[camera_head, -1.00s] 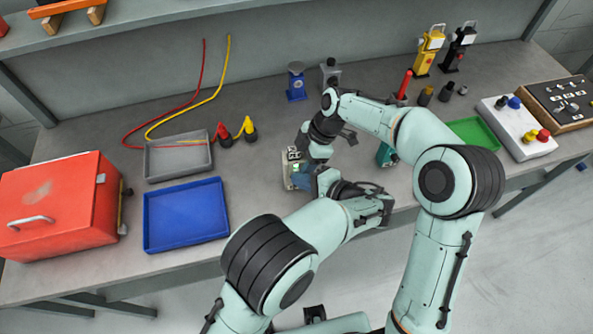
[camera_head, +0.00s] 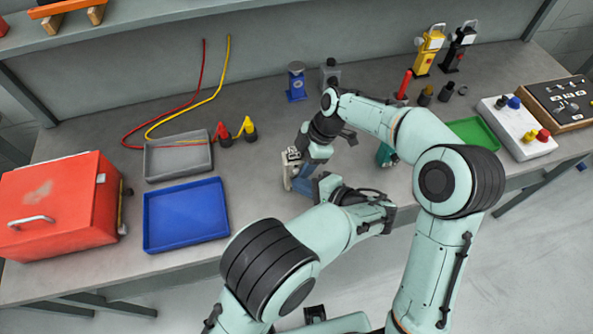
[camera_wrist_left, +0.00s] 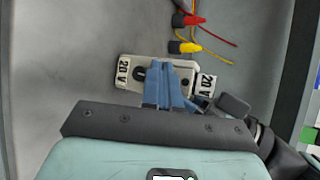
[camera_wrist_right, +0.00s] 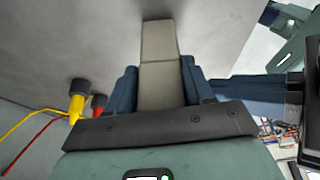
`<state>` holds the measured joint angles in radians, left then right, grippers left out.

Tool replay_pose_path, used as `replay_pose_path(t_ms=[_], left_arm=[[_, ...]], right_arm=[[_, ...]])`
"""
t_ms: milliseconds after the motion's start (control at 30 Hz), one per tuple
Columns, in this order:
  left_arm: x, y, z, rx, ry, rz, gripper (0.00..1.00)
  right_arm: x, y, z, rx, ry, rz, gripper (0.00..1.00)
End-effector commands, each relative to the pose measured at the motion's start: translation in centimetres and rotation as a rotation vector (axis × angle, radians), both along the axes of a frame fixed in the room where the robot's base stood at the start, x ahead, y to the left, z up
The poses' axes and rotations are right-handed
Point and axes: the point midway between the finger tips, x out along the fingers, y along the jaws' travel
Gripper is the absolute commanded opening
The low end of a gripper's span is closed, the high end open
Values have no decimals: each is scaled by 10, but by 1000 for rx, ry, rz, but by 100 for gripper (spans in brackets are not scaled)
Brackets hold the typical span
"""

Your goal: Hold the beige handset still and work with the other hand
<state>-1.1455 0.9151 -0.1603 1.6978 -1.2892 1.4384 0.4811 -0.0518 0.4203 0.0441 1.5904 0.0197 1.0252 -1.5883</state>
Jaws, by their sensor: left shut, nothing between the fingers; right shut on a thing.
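The beige handset (camera_head: 287,172) is held above the bench near its front edge. In the right wrist view the beige body (camera_wrist_right: 160,60) stands between the blue fingers of my right gripper (camera_wrist_right: 160,85), which is shut on it. In the left wrist view its face (camera_wrist_left: 128,72) shows "20 V" labels at both ends and a dark round knob (camera_wrist_left: 140,74). My left gripper (camera_wrist_left: 170,82) is shut and empty, its blue fingertips over the face beside the knob. I cannot tell whether they touch. The fingers hide the middle of the face.
A red probe (camera_head: 222,134) and a yellow probe (camera_head: 248,128) stand beside a grey tray (camera_head: 160,177). A blue tray (camera_head: 150,245) and a red toolbox (camera_head: 50,215) are at left. A green tray (camera_head: 488,137) and a white control box (camera_head: 540,147) are at right.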

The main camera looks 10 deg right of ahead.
Motion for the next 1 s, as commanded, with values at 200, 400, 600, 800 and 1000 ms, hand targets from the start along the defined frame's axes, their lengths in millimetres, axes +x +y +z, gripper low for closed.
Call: replay_pose_path(t_ms=[200,400,600,800,1000], left_arm=[[-2,0,0,0,0,0,0],[-19,0,1,0,1,-1,0],[-39,1,1,1,1,-2,0],[-50,2,2,0,1,0,0],[-50,2,2,0,1,0,0]], right_arm=[[1,0,0,0,-2,-1,15],[1,0,0,0,-3,-1,15],[1,0,0,0,-2,-2,15],[1,0,0,0,-2,-2,15],[1,0,0,0,-2,-2,15]])
